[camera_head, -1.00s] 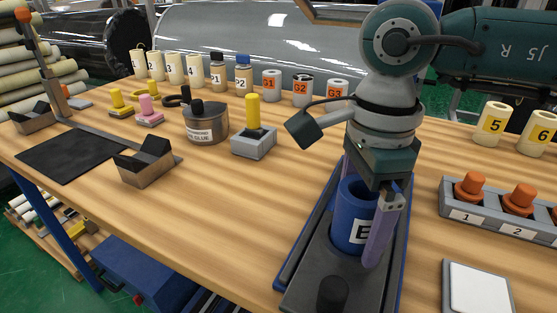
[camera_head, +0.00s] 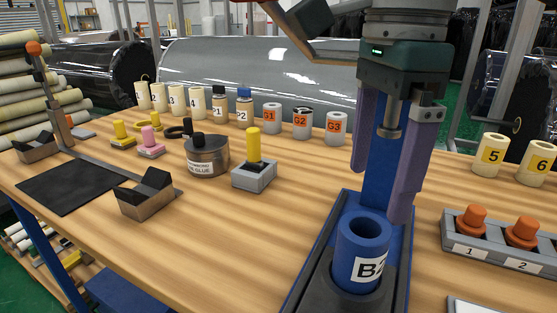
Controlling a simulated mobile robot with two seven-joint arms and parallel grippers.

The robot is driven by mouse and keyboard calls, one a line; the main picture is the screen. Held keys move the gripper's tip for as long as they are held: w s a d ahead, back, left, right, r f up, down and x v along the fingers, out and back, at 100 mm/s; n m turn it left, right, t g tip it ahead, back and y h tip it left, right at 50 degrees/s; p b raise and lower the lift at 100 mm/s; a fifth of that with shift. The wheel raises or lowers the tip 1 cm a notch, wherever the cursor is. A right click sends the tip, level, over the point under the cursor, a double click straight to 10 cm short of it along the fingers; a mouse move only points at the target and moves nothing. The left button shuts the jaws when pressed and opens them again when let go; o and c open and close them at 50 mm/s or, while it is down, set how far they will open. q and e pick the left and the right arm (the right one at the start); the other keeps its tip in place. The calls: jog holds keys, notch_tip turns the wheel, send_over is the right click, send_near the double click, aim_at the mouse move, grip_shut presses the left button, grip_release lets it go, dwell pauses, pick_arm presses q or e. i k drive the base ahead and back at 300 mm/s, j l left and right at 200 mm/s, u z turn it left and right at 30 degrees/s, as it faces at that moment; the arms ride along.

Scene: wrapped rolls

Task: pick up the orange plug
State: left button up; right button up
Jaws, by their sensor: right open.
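Two orange plugs stand upright in a grey rack (camera_head: 498,257) at the right: one in the place marked 1 (camera_head: 471,220) and one in the place marked 2 (camera_head: 522,232). The second is close to the picture's right edge. My right gripper (camera_head: 380,195) points down with its two purple fingers apart and nothing held between them. It is to the left of the orange plugs, above and behind the blue roll (camera_head: 362,255) labelled B. My left gripper is not in view.
The blue roll stands on a dark, blue-edged tray (camera_head: 318,262). Cream rolls marked 5 (camera_head: 490,155) and 6 (camera_head: 537,163) stand behind the rack. A pot of glue (camera_head: 207,158) and a grey holder with a yellow peg (camera_head: 254,145) stand left. The table's middle is clear.

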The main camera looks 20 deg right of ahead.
aim_at(521, 236)
jog(key=z, duration=2)
